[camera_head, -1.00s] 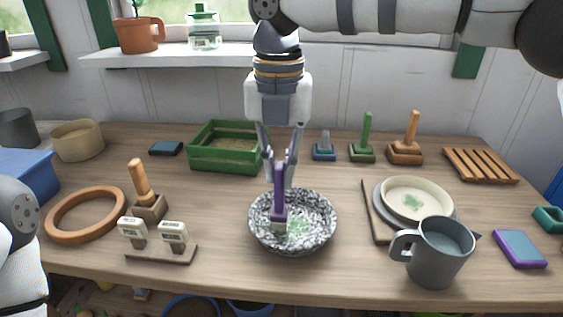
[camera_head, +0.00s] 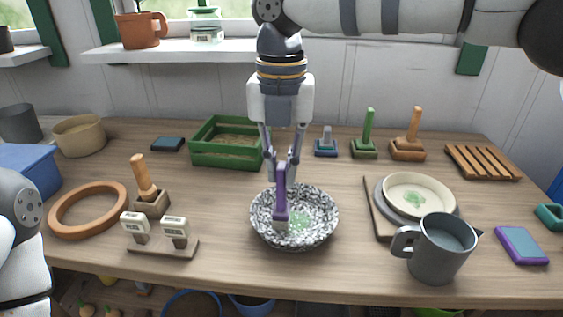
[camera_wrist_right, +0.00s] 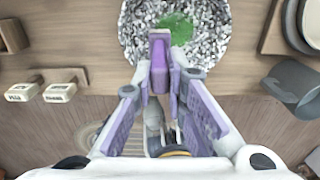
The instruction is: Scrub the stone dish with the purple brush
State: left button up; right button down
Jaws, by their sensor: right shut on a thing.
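The speckled black-and-white stone dish (camera_head: 325,206) stands on the table in the middle of the head view. A green patch (camera_head: 301,221) shows on its inside floor. My right gripper (camera_head: 281,165) is above the dish, shut on the upright handle of the purple brush (camera_head: 281,190). The brush head is down inside the dish, left of the green patch; whether it touches the floor I cannot tell. The right wrist view shows the purple brush (camera_wrist_right: 160,55) between the fingers, with the stone dish (camera_wrist_right: 215,45) beyond. My left gripper is out of view.
A grey mug (camera_head: 440,252) and stacked plates (camera_head: 389,195) stand right of the dish. A label stand (camera_head: 163,250) and another brush (camera_head: 144,183) stand left, near a terracotta ring (camera_head: 62,221). A green crate (camera_head: 228,157) and several brushes are behind. Bare table lies before the dish.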

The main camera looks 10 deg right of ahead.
jog(key=shift+f, duration=0.4)
dwell(0.5)
jog(key=w+d, duration=0.2)
jog(key=w, duration=0.1)
jog(key=shift+w+d+b, duration=0.15)
jog(key=shift+d+b, duration=0.15)
jog(key=shift+d, duration=0.05)
jog(key=s+a, duration=0.2)
jog(key=s, duration=0.1)
jog(key=shift+s+a+p, duration=0.25)
jog(key=shift+a+p, duration=0.05)
